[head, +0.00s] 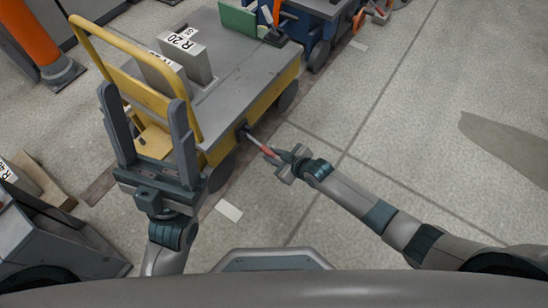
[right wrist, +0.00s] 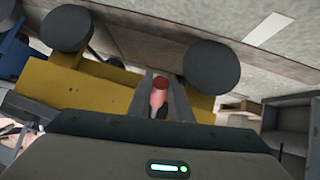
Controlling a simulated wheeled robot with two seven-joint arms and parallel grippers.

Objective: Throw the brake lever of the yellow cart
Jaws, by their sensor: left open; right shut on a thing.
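The yellow cart (head: 228,125) stands at the upper left in the head view, with a grey deck and a yellow push handle. Its brake lever (head: 257,142) sticks out from the cart's side, a thin rod with a red grip. My right gripper (head: 279,160) is shut on the lever's red grip, which also shows between the fingers in the right wrist view (right wrist: 159,91). The cart's yellow side (right wrist: 100,92) and dark wheels show there too. My left gripper (head: 150,120) is open and empty, its fingers upright in front of the cart's handle end.
Grey blocks with white labels (head: 185,55) and a green piece (head: 238,20) lie on the deck. A blue cart (head: 318,25) stands behind. An orange post (head: 28,35) and a grey cabinet (head: 50,240) are at left. The floor at right is free.

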